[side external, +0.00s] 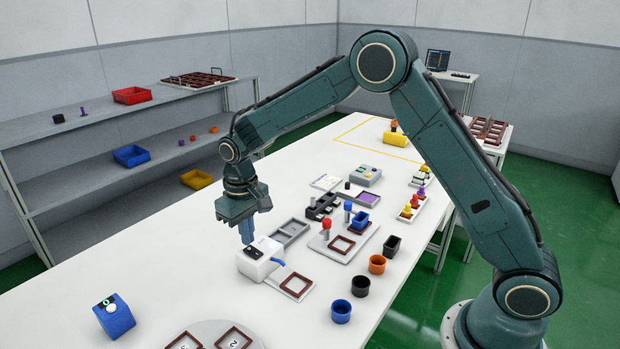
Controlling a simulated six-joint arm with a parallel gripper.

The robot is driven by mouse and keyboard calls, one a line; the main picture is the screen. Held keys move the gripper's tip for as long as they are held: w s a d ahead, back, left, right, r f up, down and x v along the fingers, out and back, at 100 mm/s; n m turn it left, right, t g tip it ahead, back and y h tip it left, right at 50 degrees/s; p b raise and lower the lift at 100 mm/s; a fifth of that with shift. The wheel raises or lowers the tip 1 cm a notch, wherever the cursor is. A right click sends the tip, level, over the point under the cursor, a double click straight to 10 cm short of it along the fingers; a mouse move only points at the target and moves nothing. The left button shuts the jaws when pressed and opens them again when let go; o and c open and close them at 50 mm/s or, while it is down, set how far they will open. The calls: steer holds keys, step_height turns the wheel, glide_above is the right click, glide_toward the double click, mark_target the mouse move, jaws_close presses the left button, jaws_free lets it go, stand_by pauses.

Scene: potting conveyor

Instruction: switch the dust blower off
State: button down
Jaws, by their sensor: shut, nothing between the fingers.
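The dust blower appears to be the small white box (258,268) with a short blue nozzle (278,262), near the middle of the white table. A dark switch panel sits on its top; the switch position is too small to tell. My gripper (247,241) is shut and empty, pointing down with its fingertips right at the rear left of the box's top, beside the dark panel. I cannot tell whether the tips touch it. A brown square frame (298,286) lies at the nozzle side of the box.
A grey tray (290,231) lies just behind the blower. A plate with a red-topped peg (326,226) and several small cups, including an orange one (377,264), stand to the right. A blue box (114,316) stands at the front left. The table left of the blower is clear.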

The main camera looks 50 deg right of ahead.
mark_target(249, 248)
steer(key=shift+f, duration=0.9)
stand_by(1.1)
steer(key=shift+r, duration=3.55)
